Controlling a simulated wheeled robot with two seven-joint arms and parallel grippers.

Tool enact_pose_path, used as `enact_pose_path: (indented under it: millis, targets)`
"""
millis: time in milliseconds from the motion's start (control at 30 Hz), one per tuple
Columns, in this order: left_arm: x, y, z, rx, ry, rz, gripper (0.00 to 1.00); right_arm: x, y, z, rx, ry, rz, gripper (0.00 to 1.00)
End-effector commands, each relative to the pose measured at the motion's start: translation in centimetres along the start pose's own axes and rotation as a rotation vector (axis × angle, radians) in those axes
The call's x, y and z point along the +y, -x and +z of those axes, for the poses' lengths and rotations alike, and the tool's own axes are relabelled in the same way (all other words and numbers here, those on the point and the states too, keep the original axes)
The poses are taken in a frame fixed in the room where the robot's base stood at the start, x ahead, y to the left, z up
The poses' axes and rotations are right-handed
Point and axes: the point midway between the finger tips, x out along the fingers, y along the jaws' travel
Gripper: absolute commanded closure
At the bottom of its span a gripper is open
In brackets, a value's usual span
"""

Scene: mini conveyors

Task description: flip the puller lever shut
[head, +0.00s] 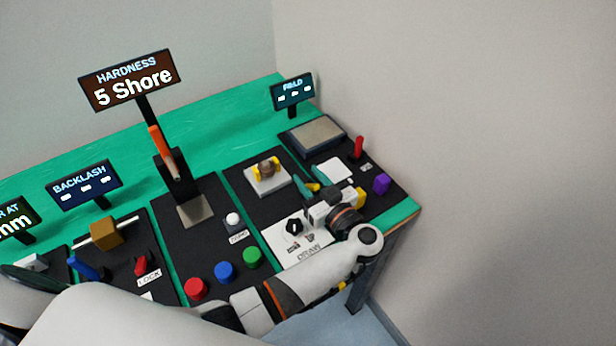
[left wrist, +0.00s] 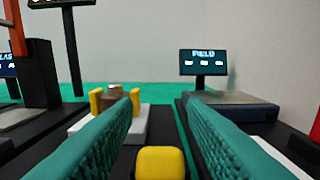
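My left gripper (head: 312,178) is open over the dark panel labelled DRAW. Its two teal fingers also show in the left wrist view (left wrist: 163,96), spread apart. A yellow block (left wrist: 161,162), which looks like the lever's cap, lies low between the fingers, with no clear contact. A little of this yellow (head: 313,187) shows beside the fingers in the head view; the rest of the lever is hidden. Beyond the fingers, a white base (head: 268,182) carries a brown part between yellow jaws (left wrist: 113,99). My right gripper is not in view.
A black knob (head: 294,227) sits nearer on the DRAW panel. To the right are a grey plate (head: 313,137), a red lever (head: 358,147), a purple knob (head: 381,184) and the FIELD sign (head: 292,92). Red (head: 195,289), blue and green buttons stand at left.

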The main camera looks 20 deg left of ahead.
Motion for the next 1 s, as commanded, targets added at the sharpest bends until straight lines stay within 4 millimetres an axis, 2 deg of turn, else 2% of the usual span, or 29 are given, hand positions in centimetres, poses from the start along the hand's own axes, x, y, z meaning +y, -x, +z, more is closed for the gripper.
enact_pose_path:
  millis: [67, 200, 300, 633, 1000]
  targets:
    - [-0.01, -0.01, 0.02, 0.000, 0.000, 0.000, 0.63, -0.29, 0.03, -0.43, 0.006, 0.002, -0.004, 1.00]
    - [-0.01, -0.01, 0.01, 0.000, 0.000, 0.000, 0.86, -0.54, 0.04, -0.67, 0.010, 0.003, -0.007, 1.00]
    - [-0.01, -0.02, 0.00, 0.000, 0.000, 0.000, 1.00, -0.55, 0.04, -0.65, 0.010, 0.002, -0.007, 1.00]
    - [0.06, 0.30, -0.14, -0.062, -0.002, 0.003, 1.00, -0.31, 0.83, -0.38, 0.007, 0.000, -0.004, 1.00]
    - [0.04, 0.59, -0.39, -0.144, -0.002, 0.000, 1.00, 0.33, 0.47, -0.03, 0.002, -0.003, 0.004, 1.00]
